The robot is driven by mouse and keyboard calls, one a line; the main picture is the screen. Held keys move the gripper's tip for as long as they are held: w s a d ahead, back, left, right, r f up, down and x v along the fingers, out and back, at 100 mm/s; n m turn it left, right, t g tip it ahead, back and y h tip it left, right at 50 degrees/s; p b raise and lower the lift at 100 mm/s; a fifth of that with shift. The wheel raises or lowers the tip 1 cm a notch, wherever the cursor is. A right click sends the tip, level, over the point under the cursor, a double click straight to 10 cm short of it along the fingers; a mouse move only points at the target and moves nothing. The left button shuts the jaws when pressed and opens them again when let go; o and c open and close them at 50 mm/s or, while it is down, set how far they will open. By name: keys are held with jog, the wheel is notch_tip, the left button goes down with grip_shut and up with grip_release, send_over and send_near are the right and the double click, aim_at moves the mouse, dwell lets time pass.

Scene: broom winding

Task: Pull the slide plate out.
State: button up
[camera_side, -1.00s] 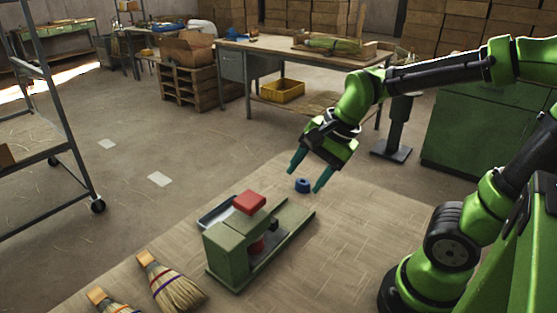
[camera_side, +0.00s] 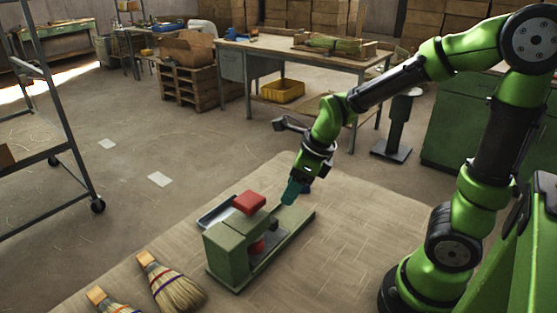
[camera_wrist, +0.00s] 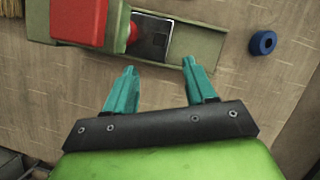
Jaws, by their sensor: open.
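The slide plate (camera_wrist: 149,41) is a dark grey plate with a small mark on it. It lies in the channel of a green machine (camera_side: 228,249), below the red cap (camera_side: 249,202) and beside the red part under it. The machine's bare channel (camera_wrist: 198,42) extends past the plate. My gripper (camera_side: 290,190) is at the channel's outer end in the side view. In the wrist view its teal fingers (camera_wrist: 160,75) are spread and empty, beside the channel and apart from the plate. The side view shows the fingers nearly edge-on.
A blue ring (camera_wrist: 263,43) lies on the tan work surface near the channel's end. It is mostly hidden behind my fingers in the side view. A tray (camera_side: 214,214) sits behind the machine. Two brooms (camera_side: 172,284) lie at the front left. The surface right of the machine is clear.

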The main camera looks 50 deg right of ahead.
aim_at(274, 220)
jog(key=x, duration=1.1)
jog(key=shift+w+f, duration=0.15)
jog(key=shift+w, duration=0.05)
jog(key=shift+c, duration=0.4)
grip_shut()
jog(key=shift+d, duration=0.1)
